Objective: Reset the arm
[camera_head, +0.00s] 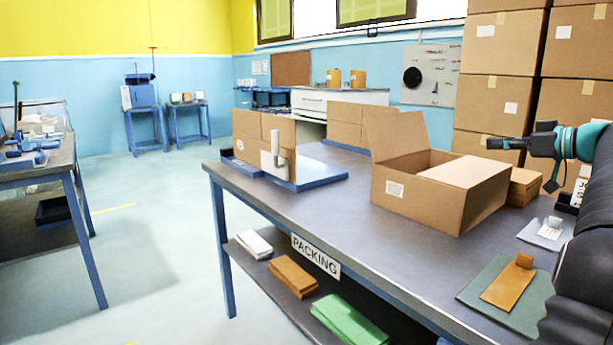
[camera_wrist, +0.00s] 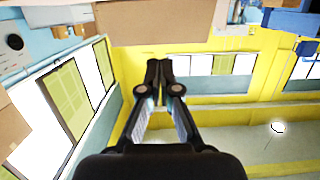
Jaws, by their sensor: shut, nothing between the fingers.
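My gripper (camera_wrist: 159,68) is in the middle of the wrist view, its two dark fingers meeting at the tips with nothing between them. In the head view my gripper (camera_head: 494,143) is at the right, raised above the packing table (camera_head: 300,205) in front of stacked cartons and pointing left. It touches nothing that I can see. Part of my arm fills the right edge of the head view.
An open cardboard box (camera_head: 430,205) stands on the table below and left of my gripper. Stacked cartons (camera_head: 497,100) rise behind it. A green mat (camera_head: 475,287) with a brown piece (camera_head: 508,286) lies at front right.

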